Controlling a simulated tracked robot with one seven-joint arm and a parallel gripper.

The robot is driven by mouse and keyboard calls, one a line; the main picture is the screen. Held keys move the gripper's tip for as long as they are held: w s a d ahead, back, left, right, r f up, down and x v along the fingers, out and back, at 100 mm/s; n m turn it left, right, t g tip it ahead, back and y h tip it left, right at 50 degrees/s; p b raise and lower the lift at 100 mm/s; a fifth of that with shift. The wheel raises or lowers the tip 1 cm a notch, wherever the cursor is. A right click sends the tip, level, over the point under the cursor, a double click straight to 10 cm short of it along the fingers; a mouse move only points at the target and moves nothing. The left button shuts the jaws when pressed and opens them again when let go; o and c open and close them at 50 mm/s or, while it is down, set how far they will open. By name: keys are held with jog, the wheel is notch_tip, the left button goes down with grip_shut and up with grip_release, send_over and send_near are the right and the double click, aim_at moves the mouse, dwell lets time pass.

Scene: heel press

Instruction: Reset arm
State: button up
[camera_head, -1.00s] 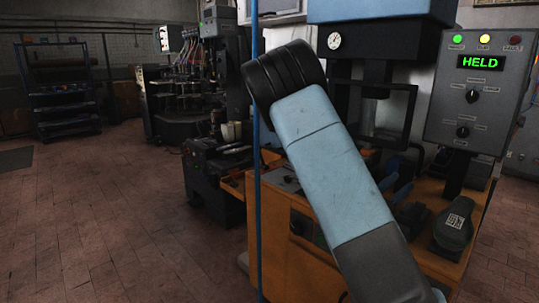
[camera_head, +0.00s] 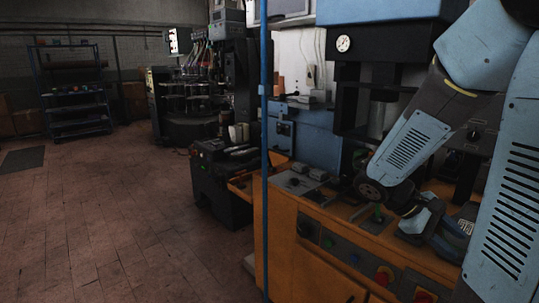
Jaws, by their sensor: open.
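My light-blue arm comes in from the right edge and bends down over the orange bench (camera_head: 335,262). The press (camera_head: 385,12), with a blue head and a round gauge, stands behind my arm. Most of its control panel (camera_head: 481,134) is hidden by my arm.
A blue post (camera_head: 266,150) stands close in front, left of the bench. Red and green buttons (camera_head: 383,275) line the bench front. A dark machine (camera_head: 222,180) and a blue rack (camera_head: 75,95) stand farther back. The brick floor (camera_head: 120,220) at left is clear.

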jog(key=s+a+r+m+t+y, duration=0.2)
jog(key=a+r+t+y, duration=0.3)
jog(key=a, duration=0.3)
jog(key=s+a+r+m+t+y, duration=0.1)
jog(key=a+r+m+t+y, duration=0.1)
jog(key=a+r+t+y, duration=0.3)
jog(key=a+r, duration=0.1)
jog(key=a, duration=0.2)
jog(key=shift+s+a+r+m, duration=0.15)
jog(key=shift+s+a+m, duration=0.1)
jog(key=shift+s+m, duration=0.15)
